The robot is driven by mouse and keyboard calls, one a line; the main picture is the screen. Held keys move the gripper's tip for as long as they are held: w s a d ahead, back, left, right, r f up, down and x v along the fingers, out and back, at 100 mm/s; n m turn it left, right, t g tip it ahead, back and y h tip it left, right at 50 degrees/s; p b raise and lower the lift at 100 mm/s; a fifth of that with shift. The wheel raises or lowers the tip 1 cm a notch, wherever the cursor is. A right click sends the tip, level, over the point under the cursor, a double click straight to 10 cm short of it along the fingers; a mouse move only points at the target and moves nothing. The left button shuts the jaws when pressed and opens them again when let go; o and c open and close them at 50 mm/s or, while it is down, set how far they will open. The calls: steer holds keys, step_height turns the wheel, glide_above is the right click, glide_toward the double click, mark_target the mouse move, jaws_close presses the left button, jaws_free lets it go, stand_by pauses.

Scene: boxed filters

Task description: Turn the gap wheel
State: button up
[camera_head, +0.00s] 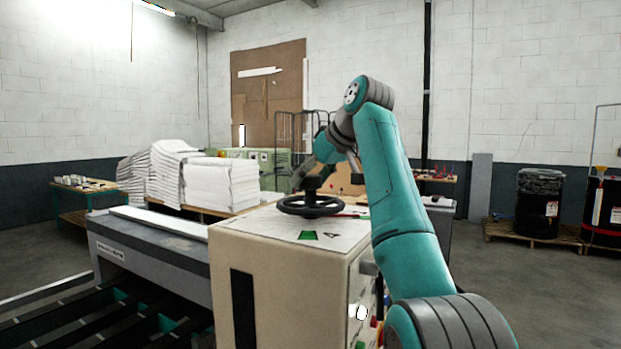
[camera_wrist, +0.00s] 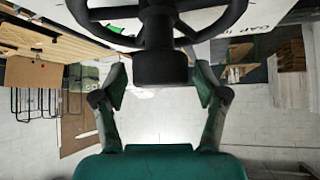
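The gap wheel (camera_head: 292,208) is a black spoked handwheel. It lies flat on top of the cream machine cabinet. A dark round hub (camera_head: 312,183) rises from its middle. In the wrist view the wheel (camera_wrist: 235,17) shows at the top edge, with the hub (camera_wrist: 160,69) in the middle. My gripper (camera_head: 313,174) is just above the wheel at the hub. In the wrist view my gripper (camera_wrist: 160,84) has its fingers apart, one on each side of the hub. A gap shows between each finger and the hub.
The cabinet (camera_head: 225,262) has a green mark and lettering on top, and coloured controls on its right side. A grey machine bed (camera_head: 150,250) adjoins it on the left. White stacks (camera_head: 222,184) stand behind. Black drums (camera_head: 538,205) on pallets stand far right.

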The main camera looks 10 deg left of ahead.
steer(key=shift+r, duration=0.1)
steer(key=v, duration=1.2)
stand_by(0.4)
